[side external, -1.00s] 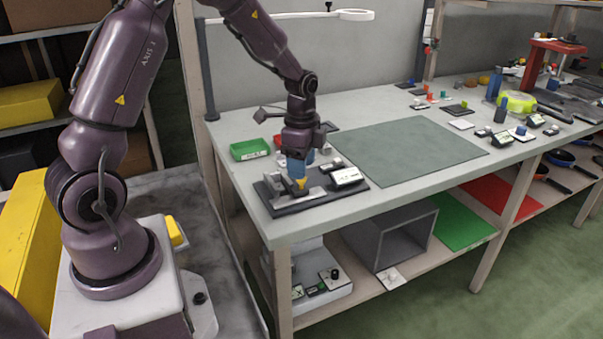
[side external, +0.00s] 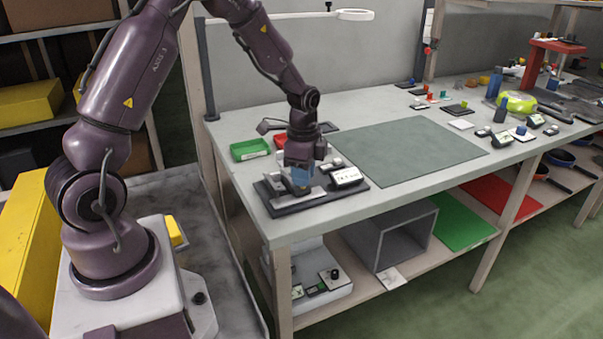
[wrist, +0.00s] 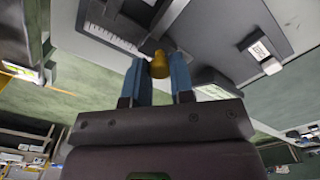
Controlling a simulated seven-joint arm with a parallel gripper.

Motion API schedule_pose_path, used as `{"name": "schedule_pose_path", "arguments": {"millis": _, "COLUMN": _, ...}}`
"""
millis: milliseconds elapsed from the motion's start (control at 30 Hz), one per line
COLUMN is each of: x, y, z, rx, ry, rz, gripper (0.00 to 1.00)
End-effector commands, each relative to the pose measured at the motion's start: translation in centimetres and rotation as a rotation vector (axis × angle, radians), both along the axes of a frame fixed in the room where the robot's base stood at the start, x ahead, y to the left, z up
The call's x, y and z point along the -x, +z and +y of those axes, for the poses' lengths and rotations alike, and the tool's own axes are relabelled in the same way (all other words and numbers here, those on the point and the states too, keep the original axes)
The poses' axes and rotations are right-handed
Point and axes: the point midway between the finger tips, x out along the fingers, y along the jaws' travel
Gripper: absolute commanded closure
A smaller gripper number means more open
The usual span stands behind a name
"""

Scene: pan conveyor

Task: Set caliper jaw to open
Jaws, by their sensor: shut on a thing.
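The caliper station is a dark base plate (side external: 290,207) at the near left corner of the bench, with grey metal jaw parts and a white display box (side external: 346,177) on its right side. My gripper (side external: 301,184) is low over the plate, with its blue fingers pointing down among the jaw parts. In the wrist view my gripper (wrist: 160,75) has its two blue fingers on either side of a yellow knob (wrist: 160,64), shut on it. A ruled scale (wrist: 112,36) shows just left of the knob. The jaw gap is partly hidden by my gripper.
A dark green mat (side external: 410,150) covers the bench middle and is clear. Small gauges and blocks stand farther right.

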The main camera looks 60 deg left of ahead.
Motion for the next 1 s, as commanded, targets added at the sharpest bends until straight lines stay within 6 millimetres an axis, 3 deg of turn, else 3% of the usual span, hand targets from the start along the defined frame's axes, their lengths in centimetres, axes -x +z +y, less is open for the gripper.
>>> {"name": "schedule_pose_path", "arguments": {"millis": 200, "x": -2.9, "y": 0.0, "z": 0.0, "rx": -0.001, "ry": -0.001, "rz": -0.003, "gripper": 1.0}}
{"name": "schedule_pose_path", "arguments": {"millis": 533, "x": -3.6, "y": 0.1, "z": 0.0, "rx": -0.004, "ry": -0.001, "rz": -0.011, "gripper": 1.0}}
{"name": "schedule_pose_path", "arguments": {"millis": 567, "x": -3.6, "y": 0.1, "z": 0.0, "rx": -0.004, "ry": -0.002, "rz": -0.012, "gripper": 0.76}}
{"name": "schedule_pose_path", "arguments": {"millis": 667, "x": -3.6, "y": 0.1, "z": 0.0, "rx": -0.004, "ry": -0.001, "rz": -0.011, "gripper": 0.53}}
{"name": "schedule_pose_path", "arguments": {"millis": 1000, "x": -3.4, "y": 0.4, "z": 0.0, "rx": -0.002, "ry": 0.0, "rz": -0.005, "gripper": 0.52}}
